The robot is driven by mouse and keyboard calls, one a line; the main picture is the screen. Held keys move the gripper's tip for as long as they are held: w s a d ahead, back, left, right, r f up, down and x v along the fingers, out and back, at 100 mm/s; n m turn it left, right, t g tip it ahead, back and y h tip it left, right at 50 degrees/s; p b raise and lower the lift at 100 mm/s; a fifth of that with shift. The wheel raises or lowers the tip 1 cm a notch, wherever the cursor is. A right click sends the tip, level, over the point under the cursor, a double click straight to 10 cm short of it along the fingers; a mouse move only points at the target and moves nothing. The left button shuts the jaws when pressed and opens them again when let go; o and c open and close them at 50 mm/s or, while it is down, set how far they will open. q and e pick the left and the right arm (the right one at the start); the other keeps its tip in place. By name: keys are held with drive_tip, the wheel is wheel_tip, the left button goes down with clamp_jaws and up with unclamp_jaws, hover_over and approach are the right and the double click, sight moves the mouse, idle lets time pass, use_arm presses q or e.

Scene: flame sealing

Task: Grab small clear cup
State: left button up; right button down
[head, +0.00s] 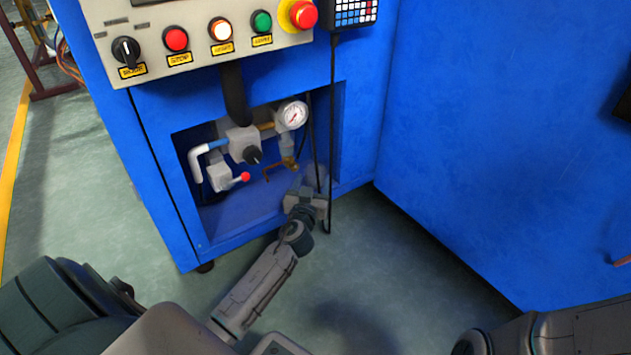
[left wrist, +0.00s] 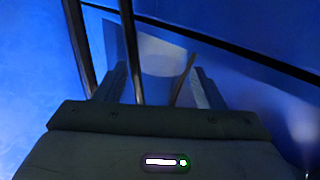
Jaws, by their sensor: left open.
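A pale, see-through shape that looks like the small clear cup (left wrist: 163,54) shows in the left wrist view, between and just beyond my fingertips. Its outline is faint, and I cannot tell whether a finger touches it. My left gripper (left wrist: 158,75) is open, with one finger on each side of this shape. In the head view my left gripper (head: 306,192) reaches into the front right part of the blue machine's recess, below the pressure gauge. The cup cannot be made out clearly there. My right gripper is out of view.
Black cables (head: 328,150) hang close to my left gripper and cross the left wrist view. A brass-coloured tube (head: 279,167), a white gauge (head: 293,115) and a red-tipped lever (head: 244,177) sit in the recess (head: 225,221). A blue panel (head: 480,140) stands at right.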

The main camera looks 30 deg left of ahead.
sight(313, 178)
use_arm(q)
drive_tip(key=b+x, duration=0.2)
drive_tip(key=x, duration=0.3)
drive_tip(key=shift+w+a+f, duration=0.1)
drive_tip(key=shift+w+a, duration=0.05)
drive_tip(key=shift+w, duration=0.05)
drive_tip(key=c, duration=0.6)
